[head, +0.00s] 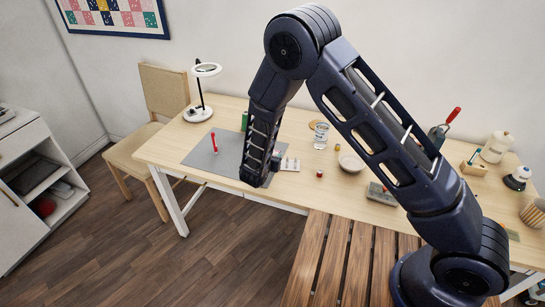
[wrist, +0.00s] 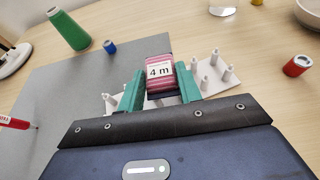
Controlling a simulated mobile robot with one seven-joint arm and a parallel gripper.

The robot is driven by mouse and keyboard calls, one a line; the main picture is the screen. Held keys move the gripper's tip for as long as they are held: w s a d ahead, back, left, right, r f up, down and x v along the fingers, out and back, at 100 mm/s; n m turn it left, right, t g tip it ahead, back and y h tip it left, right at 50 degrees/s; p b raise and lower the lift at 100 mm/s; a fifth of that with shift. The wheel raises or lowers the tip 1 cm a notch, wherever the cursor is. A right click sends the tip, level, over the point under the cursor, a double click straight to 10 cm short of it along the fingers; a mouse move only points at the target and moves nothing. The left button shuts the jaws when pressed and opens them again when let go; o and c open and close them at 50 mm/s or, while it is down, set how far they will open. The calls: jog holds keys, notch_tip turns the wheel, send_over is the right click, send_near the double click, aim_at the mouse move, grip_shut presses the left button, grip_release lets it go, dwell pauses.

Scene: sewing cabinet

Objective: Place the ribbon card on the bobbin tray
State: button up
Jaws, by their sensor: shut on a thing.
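In the wrist view, my gripper (wrist: 160,80) has its two green fingers shut on the ribbon card (wrist: 159,72), a magenta piece with a white "4 m" label. The bobbin tray (wrist: 232,82), white with upright pegs, lies beneath and behind the card, with pegs showing on both sides of my fingers. I cannot tell whether the card touches the tray. In the head view, the tray (head: 291,168) shows just right of my arm's end; the card is not distinguishable there.
A grey mat (head: 203,156) lies under a red marker (head: 214,142). A green spool (wrist: 68,30) and a small blue spool (wrist: 110,47) stand left of the tray. A glass (head: 321,135) and bowl (head: 351,161) stand farther right.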

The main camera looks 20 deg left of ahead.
jog(key=shift+f, duration=0.25)
jog(key=o, duration=1)
jog(key=shift+c, duration=0.2)
jog(key=shift+r, duration=0.2)
jog(key=shift+s+r, duration=0.2)
jog(key=shift+s, duration=0.05)
jog(key=v, duration=1.1)
jog(key=shift+s, duration=0.2)
jog(key=shift+r, duration=0.1)
